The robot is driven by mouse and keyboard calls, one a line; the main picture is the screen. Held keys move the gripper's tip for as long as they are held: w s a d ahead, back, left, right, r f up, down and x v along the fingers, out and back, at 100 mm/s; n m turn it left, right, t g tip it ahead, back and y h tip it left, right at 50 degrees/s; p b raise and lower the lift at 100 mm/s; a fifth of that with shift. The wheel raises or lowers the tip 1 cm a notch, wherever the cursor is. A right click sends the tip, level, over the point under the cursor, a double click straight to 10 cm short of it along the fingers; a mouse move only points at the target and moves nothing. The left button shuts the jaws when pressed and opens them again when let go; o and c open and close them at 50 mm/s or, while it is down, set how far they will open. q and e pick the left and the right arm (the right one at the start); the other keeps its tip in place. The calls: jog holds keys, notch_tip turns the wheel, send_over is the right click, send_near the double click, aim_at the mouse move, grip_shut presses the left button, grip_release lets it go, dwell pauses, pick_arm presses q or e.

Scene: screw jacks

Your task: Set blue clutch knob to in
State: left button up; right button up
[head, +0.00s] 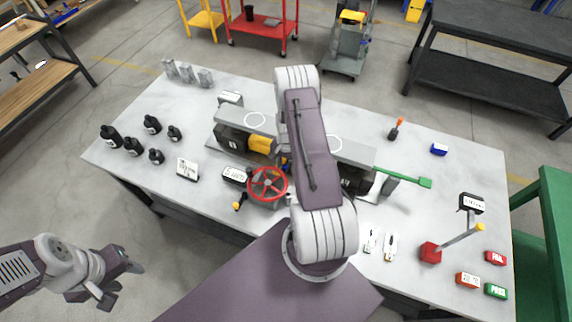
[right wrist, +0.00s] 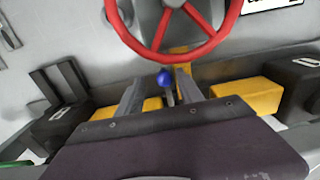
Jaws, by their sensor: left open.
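The blue clutch knob (right wrist: 165,78) is a small ball on a short grey stem, below the red handwheel in the right wrist view. My right gripper (right wrist: 159,85) has its two fingers apart, one on each side of the knob and stem. I cannot tell whether either finger touches it. In the head view my right arm covers this gripper and most of the knob's surroundings. The red handwheel (head: 268,183) stands at the front of the grey jack machine (head: 235,118). My left gripper (head: 117,281) is open and empty, off the table at the lower left.
Yellow blocks (right wrist: 246,97) and dark blocks flank the knob. A green lever (head: 403,178) sticks out to the right of the machine. Black bottles (head: 133,146) stand at the left. A red-based stand (head: 430,252) and labelled blocks (head: 468,280) are at the right.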

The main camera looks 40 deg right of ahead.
jog(key=shift+w+r, duration=0.1)
notch_tip(320, 180, up, 8)
jog(key=shift+b, duration=1.25)
jog(key=shift+r, duration=0.45)
jog(key=shift+f, duration=0.1)
